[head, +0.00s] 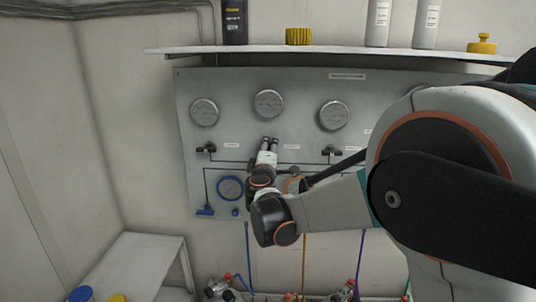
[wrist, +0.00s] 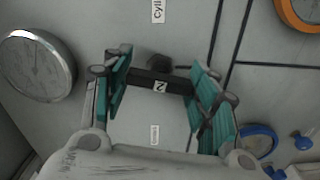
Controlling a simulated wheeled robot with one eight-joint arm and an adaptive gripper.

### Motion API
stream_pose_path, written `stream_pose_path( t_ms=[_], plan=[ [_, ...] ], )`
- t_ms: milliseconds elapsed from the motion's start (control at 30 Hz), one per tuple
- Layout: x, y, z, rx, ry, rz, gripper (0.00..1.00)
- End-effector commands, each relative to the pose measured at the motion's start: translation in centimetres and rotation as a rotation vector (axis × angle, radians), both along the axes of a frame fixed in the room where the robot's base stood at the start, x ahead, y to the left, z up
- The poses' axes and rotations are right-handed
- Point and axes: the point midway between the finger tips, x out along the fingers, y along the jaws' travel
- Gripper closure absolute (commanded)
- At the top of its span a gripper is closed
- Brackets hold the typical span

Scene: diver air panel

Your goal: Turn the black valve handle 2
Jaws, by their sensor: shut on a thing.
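The bar lies nearly crosswise in that view. In the head view my gripper (head: 269,145) reaches the grey panel (head: 300,90) below the middle gauge (head: 268,104), and it hides the handle there.
Similar black handles sit to the left (head: 206,149) and right (head: 331,151). Round gauges hang above, and a blue-ringed gauge (head: 230,188) is below left. A shelf (head: 270,49) with bottles and yellow caps runs above the panel. Hoses and fittings hang below.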

Motion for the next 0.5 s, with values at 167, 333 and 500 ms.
stream_pose_path(
  t_ms=[167, 333, 500],
  plan=[
    [0.03, 0.09, 0.06, -0.032, 0.001, 0.002, 0.7],
    [0.04, 0.1, 0.07, -0.04, 0.001, 0.002, 0.7],
    [0.04, 0.11, 0.06, -0.039, 0.001, 0.002, 0.7]
  ],
)
